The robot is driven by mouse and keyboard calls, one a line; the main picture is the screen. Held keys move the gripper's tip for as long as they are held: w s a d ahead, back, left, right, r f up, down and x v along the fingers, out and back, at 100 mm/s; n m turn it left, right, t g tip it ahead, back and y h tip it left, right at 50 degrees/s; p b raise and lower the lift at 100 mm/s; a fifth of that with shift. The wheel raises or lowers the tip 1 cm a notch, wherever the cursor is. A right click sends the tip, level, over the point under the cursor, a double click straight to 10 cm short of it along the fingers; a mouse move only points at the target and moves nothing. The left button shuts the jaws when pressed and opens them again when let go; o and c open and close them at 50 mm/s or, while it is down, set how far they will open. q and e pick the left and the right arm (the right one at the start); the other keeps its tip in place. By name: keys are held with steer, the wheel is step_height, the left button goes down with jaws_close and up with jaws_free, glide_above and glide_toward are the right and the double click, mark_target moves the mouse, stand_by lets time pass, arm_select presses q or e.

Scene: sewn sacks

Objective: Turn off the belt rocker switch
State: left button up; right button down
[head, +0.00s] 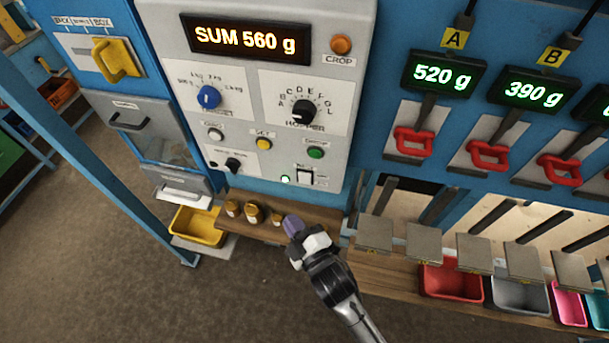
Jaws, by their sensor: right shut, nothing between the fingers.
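The belt rocker switch (305,177) is a small pale rocker in a dark frame, low on the grey control panel (260,178). Its label is too small to read surely, and I cannot tell which side is pressed. A small green light (285,179) glows just left of it. My right gripper (298,238) comes in from the lower right and is shut and empty. It shows below the switch, apart from it, in front of the wooden shelf. A purple piece shows at its tip; I cannot tell whether it is part of the gripper. My left gripper is out of view.
The panel also has a blue knob (209,97), a black hopper knob (303,112), a yellow button (264,144) and a green button (315,152). Several small brass weights (253,213) stand on the shelf. Red handles (414,142) and flat plates (424,244) are at right.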

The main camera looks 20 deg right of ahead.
mark_target(304, 179)
steer(key=w+d+r, duration=0.1)
steer(key=w+d, duration=0.4)
steer(key=w, duration=0.2)
steer(key=shift+d, duration=0.2)
stand_by(0.5)
stand_by(0.6)
stand_by(0.8)
stand_by(0.6)
steer(key=shift+w+d, duration=0.1)
